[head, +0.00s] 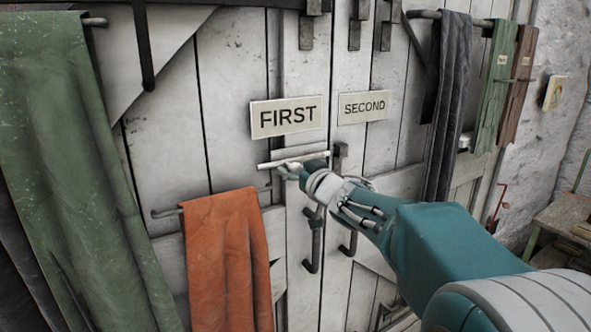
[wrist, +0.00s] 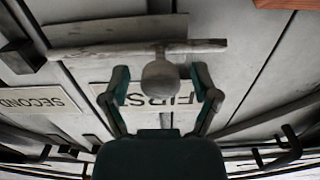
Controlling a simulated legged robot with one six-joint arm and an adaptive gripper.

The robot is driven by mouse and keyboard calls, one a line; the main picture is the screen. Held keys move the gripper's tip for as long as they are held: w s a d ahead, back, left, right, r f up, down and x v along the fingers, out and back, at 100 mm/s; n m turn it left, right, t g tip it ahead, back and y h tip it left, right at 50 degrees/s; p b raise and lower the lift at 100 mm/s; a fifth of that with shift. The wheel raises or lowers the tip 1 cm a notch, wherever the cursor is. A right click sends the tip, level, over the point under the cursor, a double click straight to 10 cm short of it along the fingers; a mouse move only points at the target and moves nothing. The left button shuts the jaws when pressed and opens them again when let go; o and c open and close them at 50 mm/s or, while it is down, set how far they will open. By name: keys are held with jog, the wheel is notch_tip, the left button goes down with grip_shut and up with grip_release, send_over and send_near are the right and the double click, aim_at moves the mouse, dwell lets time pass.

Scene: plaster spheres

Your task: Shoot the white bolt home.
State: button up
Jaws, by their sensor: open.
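The white bolt (head: 270,164) is a pale horizontal rod on the door below the FIRST sign (head: 286,117). In the wrist view the bolt (wrist: 205,46) runs across the top, with a round knob (wrist: 160,78) projecting toward me. My gripper (head: 290,171) is at the bolt in the head view and hides part of it. In the wrist view my gripper (wrist: 162,88) is open, one finger on each side of the knob, with gaps. A dark bracket (head: 340,156) sits just right of the bolt's right end; whether the rod enters it is unclear.
The SECOND sign (head: 364,107) is on the right door leaf. Dark pull handles (head: 313,245) hang below the bolt. An orange cloth (head: 228,260) hangs on a rail at lower left, a green cloth (head: 70,150) at far left, a dark cloth (head: 450,105) at right.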

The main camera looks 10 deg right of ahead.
aim_at(310, 158)
grip_shut()
jog(key=d, duration=0.2)
jog(key=w+d, duration=0.1)
jog(key=d, duration=0.1)
jog(key=w+d, duration=0.1)
jog(key=d, duration=0.1)
jog(key=shift+d, duration=0.1)
jog(key=shift+c, duration=1.2)
grip_release()
jog(key=shift+o, duration=1.2)
jog(key=shift+d, duration=0.2)
